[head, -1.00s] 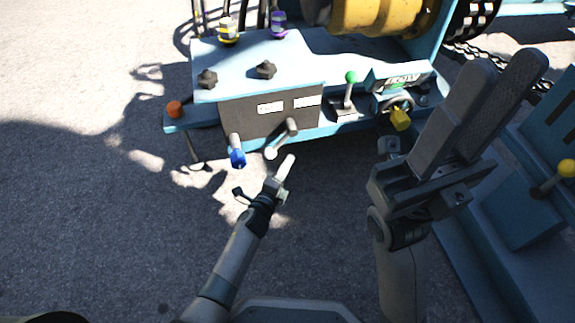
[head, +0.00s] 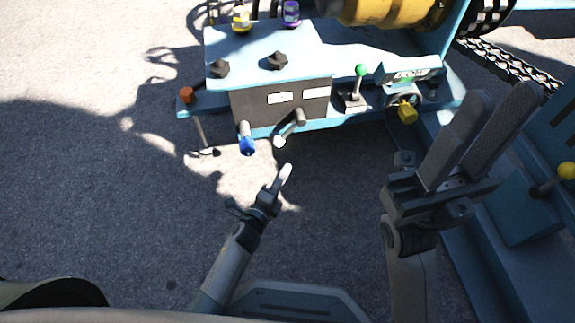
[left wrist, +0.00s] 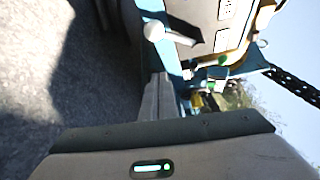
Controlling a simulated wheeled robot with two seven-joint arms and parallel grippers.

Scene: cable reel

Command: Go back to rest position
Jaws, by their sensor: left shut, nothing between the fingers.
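My left gripper (head: 286,172) is shut and empty. It points up toward the teal machine's front panel, just below the white-tipped lever (head: 280,141) and the blue-tipped lever (head: 247,146), with a gap between. In the left wrist view its closed fingers (left wrist: 160,98) stand upright below a white-tipped lever (left wrist: 154,31), touching nothing that I can make out. My right gripper (head: 501,100) is raised at the right of the head view, fingers apart and nothing between them.
The teal cable reel machine (head: 345,55) fills the top, with a green-knobbed lever (head: 361,71), a yellow knob (head: 407,113) and an orange knob (head: 187,95). A yellow-knobbed lever (head: 566,171) is at the right. Bare asphalt (head: 90,200) lies open at left.

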